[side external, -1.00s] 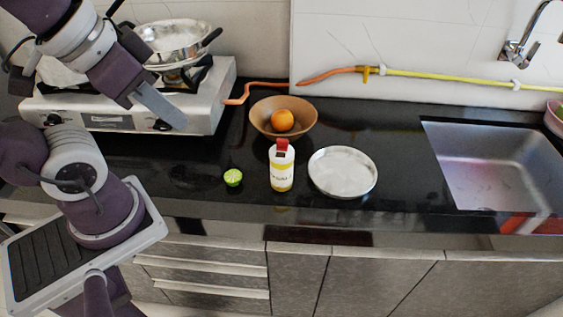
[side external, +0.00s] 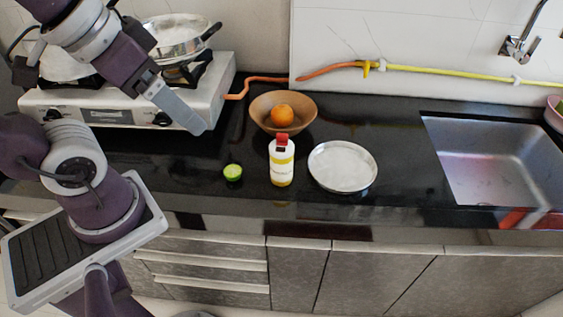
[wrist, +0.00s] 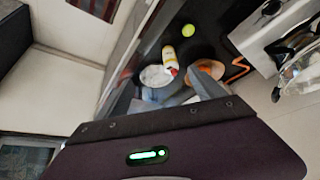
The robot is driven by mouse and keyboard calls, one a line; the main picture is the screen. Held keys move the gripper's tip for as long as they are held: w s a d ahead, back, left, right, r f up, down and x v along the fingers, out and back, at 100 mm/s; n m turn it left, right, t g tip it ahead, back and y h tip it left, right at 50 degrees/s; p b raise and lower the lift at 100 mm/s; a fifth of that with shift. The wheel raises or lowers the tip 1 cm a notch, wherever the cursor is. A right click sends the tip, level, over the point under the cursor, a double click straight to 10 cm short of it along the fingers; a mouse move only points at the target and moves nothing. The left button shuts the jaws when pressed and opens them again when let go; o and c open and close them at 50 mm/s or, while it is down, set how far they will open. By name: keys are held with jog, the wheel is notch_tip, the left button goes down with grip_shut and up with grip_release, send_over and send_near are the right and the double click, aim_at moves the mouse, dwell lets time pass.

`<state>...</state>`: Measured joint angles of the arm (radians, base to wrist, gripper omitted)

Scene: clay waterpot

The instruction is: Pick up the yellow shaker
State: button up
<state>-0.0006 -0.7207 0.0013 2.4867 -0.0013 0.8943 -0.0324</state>
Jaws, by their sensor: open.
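The yellow shaker (side external: 282,162) is a white and yellow bottle with a red cap. In the wrist view my gripper's open fingers (wrist: 172,88) show at the lower middle.
The lime (side external: 233,172) lies left of the shaker. The metal plate (side external: 343,184) lies right of it. The brown bowl (side external: 262,111) holds an orange (side external: 282,115). The gas stove (side external: 100,113) stands at left with a pan (side external: 178,38). A sink (side external: 490,165) is at right.

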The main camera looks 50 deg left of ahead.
jog(key=w+f+n+g, duration=0.1)
jog(key=w+n+g, duration=0.1)
jog(key=w+n, duration=0.4)
jog(key=n+g, duration=0.3)
jog(key=n, duration=0.7)
send_over(281, 143)
jog(key=f, duration=1.7)
jog(key=shift+s+d, duration=0.2)
jog(key=shift+s, duration=0.1)
jog(key=shift+n+g, duration=0.3)
jog(key=shift+n, duration=0.1)
jog(key=f, duration=0.8)
jog(key=shift+w+a+f, duration=0.15)
jog(key=shift+w+f, duration=0.05)
jog(key=shift+w, duration=0.1)
jog(key=shift+r, duration=0.1)
jog(key=c, duration=1.5)
